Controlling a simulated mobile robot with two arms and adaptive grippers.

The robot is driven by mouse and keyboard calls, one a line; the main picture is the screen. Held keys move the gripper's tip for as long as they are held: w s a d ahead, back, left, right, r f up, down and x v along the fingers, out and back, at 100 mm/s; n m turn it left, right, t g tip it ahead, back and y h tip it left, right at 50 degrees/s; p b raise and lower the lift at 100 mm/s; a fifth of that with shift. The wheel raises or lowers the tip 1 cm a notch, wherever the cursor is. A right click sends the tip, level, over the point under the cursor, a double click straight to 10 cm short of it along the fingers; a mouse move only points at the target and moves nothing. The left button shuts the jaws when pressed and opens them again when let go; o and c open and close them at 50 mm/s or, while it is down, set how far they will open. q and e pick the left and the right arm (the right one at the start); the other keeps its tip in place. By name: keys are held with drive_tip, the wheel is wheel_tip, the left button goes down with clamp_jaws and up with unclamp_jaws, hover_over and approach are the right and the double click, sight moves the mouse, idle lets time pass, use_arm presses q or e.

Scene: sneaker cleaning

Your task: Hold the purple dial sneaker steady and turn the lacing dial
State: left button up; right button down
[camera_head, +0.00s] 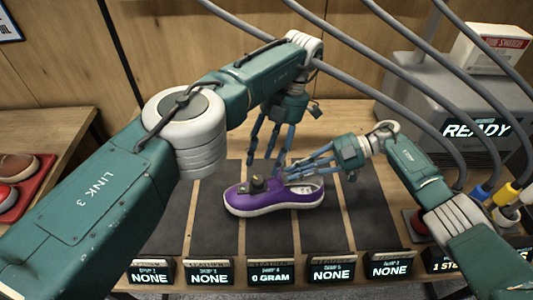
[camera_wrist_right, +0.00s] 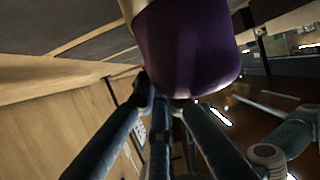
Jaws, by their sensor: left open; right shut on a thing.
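The purple sneaker (camera_head: 273,200) with a white sole lies on the dark mat strips, toe to the left and opening to the right. A dark lacing dial (camera_head: 257,185) sits on top of it. My right gripper (camera_head: 289,172) is shut on the sneaker near its opening; the exact contact is partly hidden by the fingers. In the right wrist view the sneaker's purple upper (camera_wrist_right: 185,45) fills the top, with the fingers (camera_wrist_right: 165,98) close below it. My left gripper (camera_head: 262,160) is open, pointing down just above and behind the dial, apparently apart from it.
Dark mat strips (camera_head: 168,225) cross the wooden table, with label displays (camera_head: 268,274) along its front edge. A grey machine reading READY (camera_head: 420,100) stands at the back right. Small colored-capped containers (camera_head: 505,195) stand at the right. A red tray (camera_head: 22,190) holds shoes at the left.

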use_arm(q)
drive_tip(key=shift+d+r, duration=0.1)
drive_tip(key=shift+r, duration=0.5)
